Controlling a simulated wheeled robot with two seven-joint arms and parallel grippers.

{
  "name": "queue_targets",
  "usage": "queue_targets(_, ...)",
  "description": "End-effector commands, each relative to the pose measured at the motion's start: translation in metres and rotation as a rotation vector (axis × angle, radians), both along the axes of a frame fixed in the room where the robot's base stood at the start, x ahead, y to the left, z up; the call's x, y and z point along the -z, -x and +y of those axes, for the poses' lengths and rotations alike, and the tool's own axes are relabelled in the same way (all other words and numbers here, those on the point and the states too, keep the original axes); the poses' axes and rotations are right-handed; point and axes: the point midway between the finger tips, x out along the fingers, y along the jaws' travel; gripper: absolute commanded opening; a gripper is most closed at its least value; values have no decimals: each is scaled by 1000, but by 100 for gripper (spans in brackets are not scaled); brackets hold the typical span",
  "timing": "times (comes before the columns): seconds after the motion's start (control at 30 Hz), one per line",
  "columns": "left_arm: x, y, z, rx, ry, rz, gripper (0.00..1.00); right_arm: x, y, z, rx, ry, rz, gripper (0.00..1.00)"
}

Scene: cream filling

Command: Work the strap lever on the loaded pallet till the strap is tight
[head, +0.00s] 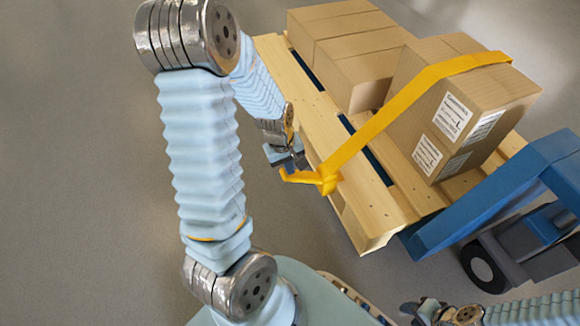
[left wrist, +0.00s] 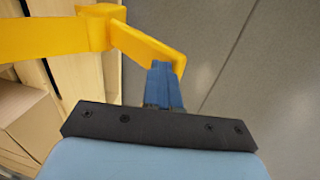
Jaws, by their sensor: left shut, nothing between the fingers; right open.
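A wooden pallet (head: 385,215) carries several cardboard boxes. A yellow strap (head: 362,137) runs over the right-hand box (head: 475,98) down to the pallet's near left side. There a yellow strap lever (head: 303,178) sticks out to the left from a yellow buckle (head: 328,180). My left gripper (head: 290,162) is at the lever's free end. In the left wrist view its blue fingers (left wrist: 163,85) are shut with nothing between them, at the end of the yellow lever (left wrist: 148,45); whether they touch it I cannot tell. My right gripper (head: 424,312) is open at the bottom edge, far from the strap.
Two more boxes (head: 345,50) stand at the back of the pallet. A blue pallet truck (head: 490,195) with a black wheel (head: 483,265) stands at the pallet's right front. The grey floor (head: 70,180) to the left is clear.

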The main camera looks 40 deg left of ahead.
Motion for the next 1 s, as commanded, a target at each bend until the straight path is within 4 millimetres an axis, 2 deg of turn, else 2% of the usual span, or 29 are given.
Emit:
queue_targets(0.03,-22,-7,2,2,-2,-9,0,-18,0,-1,2,2,-1,43)
queue_targets(0.07,-28,-9,3,2,-3,-14,0,-23,0,-1,2,2,-2,43)
queue_targets(0.1,-32,-1,7,-2,-3,-16,0,-20,-1,-2,2,4,-3,43)
queue_targets(0.4,-82,33,24,2,-4,-22,0,-35,-1,-3,5,8,-5,43)
queue_targets(0.6,-95,43,29,2,-3,-23,0,-39,-1,-4,6,9,-7,43)
queue_targets(1.0,-97,44,30,4,-3,-23,0,-39,-1,-4,6,9,-7,43)
